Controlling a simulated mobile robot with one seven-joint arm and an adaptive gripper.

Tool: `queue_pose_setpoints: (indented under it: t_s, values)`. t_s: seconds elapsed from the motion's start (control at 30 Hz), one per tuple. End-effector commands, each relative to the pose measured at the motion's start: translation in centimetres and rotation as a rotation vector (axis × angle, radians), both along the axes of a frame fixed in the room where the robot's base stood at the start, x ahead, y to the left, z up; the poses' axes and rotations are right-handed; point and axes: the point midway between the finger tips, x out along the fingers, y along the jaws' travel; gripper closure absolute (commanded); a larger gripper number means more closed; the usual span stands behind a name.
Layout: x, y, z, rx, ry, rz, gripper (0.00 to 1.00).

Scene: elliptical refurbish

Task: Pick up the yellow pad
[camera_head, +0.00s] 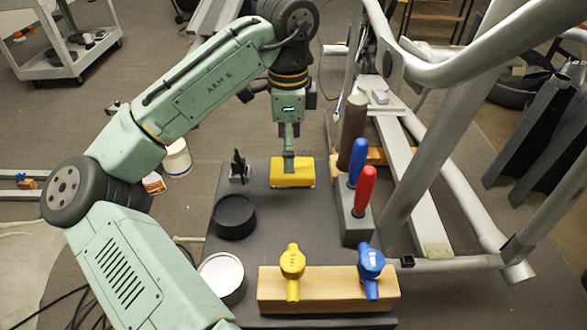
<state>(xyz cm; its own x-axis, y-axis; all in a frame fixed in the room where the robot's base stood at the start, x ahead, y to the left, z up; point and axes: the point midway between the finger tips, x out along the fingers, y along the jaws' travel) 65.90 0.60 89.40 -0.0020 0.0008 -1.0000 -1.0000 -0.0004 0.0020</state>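The yellow pad (296,174) is a small block at the back of the dark grey work surface (275,225). My arm reaches over from the left, and my gripper (289,164) points straight down at the pad. The fingertips overlap the pad's rear top edge in this view. The fingers look like one narrow shape, so I cannot tell whether they are open or shut, or whether they touch the pad.
A black clip-like item (238,168) stands left of the pad, with a black round dish (234,217) nearer. A grey holder (354,222) with red and blue handles stands right. A wooden block (330,288) with yellow and blue valves lies in front. A metal frame rises at right.

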Motion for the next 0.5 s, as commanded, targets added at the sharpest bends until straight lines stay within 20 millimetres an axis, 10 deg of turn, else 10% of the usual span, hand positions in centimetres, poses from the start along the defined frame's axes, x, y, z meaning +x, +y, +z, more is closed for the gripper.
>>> queue_pose_setpoints:
  t_s: [0.5]
  values:
    - [0.2, -0.6, -5.7, -0.001, -0.002, 0.001, 0.23]
